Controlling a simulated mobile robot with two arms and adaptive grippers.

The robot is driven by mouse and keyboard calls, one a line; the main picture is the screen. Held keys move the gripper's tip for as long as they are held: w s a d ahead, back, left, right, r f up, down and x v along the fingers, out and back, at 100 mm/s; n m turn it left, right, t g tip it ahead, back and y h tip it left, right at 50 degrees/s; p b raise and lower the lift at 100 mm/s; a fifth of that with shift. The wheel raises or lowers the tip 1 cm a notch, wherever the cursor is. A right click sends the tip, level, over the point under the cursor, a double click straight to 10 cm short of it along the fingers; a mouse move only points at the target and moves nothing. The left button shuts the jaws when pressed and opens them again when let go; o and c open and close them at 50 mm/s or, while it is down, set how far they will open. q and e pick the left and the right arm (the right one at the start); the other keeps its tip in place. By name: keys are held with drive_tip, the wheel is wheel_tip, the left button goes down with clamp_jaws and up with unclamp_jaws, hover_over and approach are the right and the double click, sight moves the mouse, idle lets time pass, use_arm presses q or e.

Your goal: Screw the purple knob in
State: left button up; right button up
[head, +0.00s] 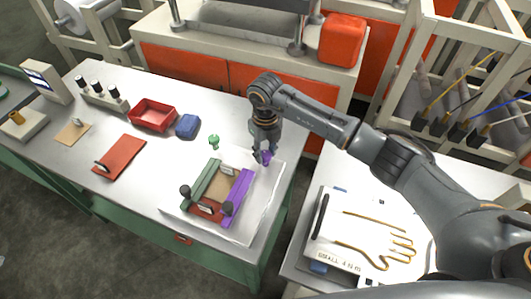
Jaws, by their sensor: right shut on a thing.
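My right gripper (262,153) points down above the far right corner of the die frame and is shut on the purple knob (266,157). Only a small part of the knob shows between the fingers. A green knob (214,141) stands just beyond the green bar. My left gripper is not in view.
A red tray (153,114), a blue block (187,126) and a red plate (120,158) lie left on the table (160,178). A white board with a hand outline (364,236) lies on the right table.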

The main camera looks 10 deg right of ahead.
sight(266, 154)
drive_tip(key=m+b, duration=0.1)
drive_tip(key=m, duration=0.3)
drive_tip(key=shift+m, duration=0.3)
drive_tip(key=m+b, duration=0.1)
drive_tip(key=m, duration=0.3)
drive_tip(key=shift+r, duration=0.1)
idle(0.3)
drive_tip(key=shift+w, duration=0.1)
drive_tip(key=o, duration=1.2)
drive_tip(key=shift+c, duration=0.2)
wheel_tip(266, 154, up, 12)
